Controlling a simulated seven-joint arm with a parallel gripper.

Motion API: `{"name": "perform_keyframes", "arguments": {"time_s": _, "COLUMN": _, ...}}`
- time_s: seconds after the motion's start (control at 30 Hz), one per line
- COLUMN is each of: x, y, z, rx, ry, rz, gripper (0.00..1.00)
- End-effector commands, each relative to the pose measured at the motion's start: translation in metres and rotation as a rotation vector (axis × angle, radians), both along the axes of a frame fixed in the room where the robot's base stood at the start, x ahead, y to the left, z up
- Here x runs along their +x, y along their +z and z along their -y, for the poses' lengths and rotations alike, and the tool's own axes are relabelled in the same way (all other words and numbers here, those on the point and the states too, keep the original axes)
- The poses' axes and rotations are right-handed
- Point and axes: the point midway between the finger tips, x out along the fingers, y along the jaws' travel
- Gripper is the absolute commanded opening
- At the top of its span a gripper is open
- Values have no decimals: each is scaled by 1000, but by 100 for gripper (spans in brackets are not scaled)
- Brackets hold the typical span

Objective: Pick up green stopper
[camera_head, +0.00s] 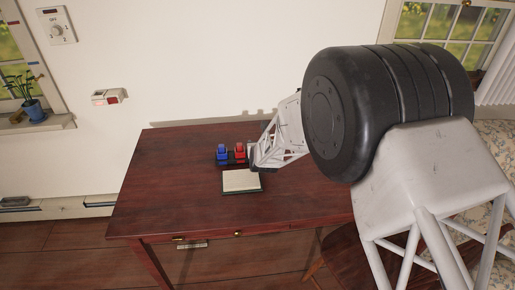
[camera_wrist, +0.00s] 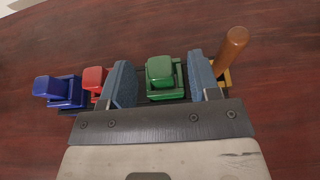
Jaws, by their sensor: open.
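The green stopper (camera_wrist: 163,76) is a small block-like piece with a rounded upper part. In the wrist view it stands between the two blue-grey fingers of my gripper (camera_wrist: 160,84), with a gap to the left finger and a narrower one to the right. My gripper is open and not closed on it. In the head view my gripper (camera_head: 253,158) is low over the table beside the red piece, and the green stopper is hidden behind it.
A red piece (camera_wrist: 94,79) and a blue piece (camera_wrist: 58,91) stand left of the left finger. An upright brown cylinder (camera_wrist: 231,50) stands close outside the right finger. In the head view, a pale-topped flat book or box (camera_head: 241,181) lies in front on the dark wooden table (camera_head: 165,190).

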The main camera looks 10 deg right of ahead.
Motion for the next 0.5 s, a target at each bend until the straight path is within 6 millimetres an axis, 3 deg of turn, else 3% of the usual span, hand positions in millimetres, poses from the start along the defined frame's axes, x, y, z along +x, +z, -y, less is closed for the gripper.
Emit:
{"name": "perform_keyframes", "arguments": {"time_s": 0.33, "x": 0, "y": 0, "z": 0, "rx": 0, "ry": 0, "rz": 0, "gripper": 55}}
{"name": "perform_keyframes", "arguments": {"time_s": 0.5, "x": 0, "y": 0, "z": 0, "rx": 0, "ry": 0, "rz": 0, "gripper": 29}}
